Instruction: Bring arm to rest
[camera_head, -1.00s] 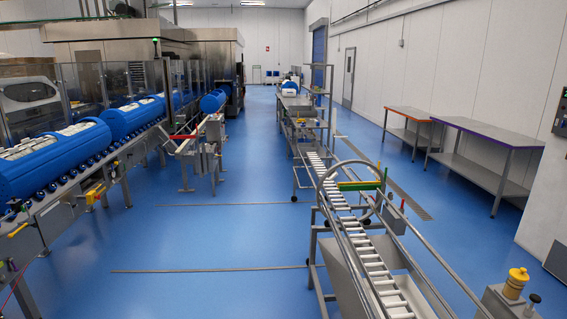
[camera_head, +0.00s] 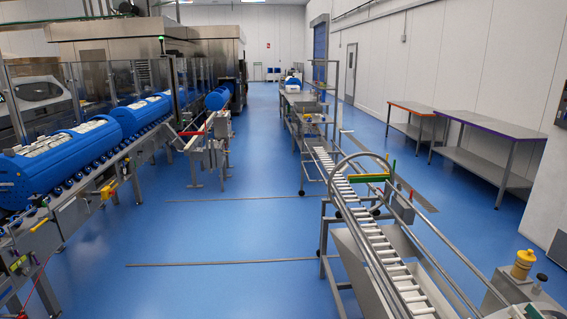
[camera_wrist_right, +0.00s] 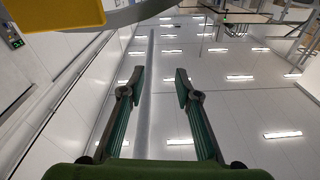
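My right gripper (camera_wrist_right: 158,82) shows in the right wrist view, with its two dark green fingers apart and nothing between them. Behind the fingers are pale panels and several bright ceiling lights, so the gripper appears to point upward. I cannot make out either gripper in the head view. My left gripper does not show in any frame.
Blue tubs (camera_head: 58,158) lie on a conveyor (camera_head: 90,187) at the left. A roller conveyor (camera_head: 385,252) with a metal arch runs at the right front. Two tables (camera_head: 487,122) stand by the right wall. Blue floor (camera_head: 245,228) lies clear between the conveyors.

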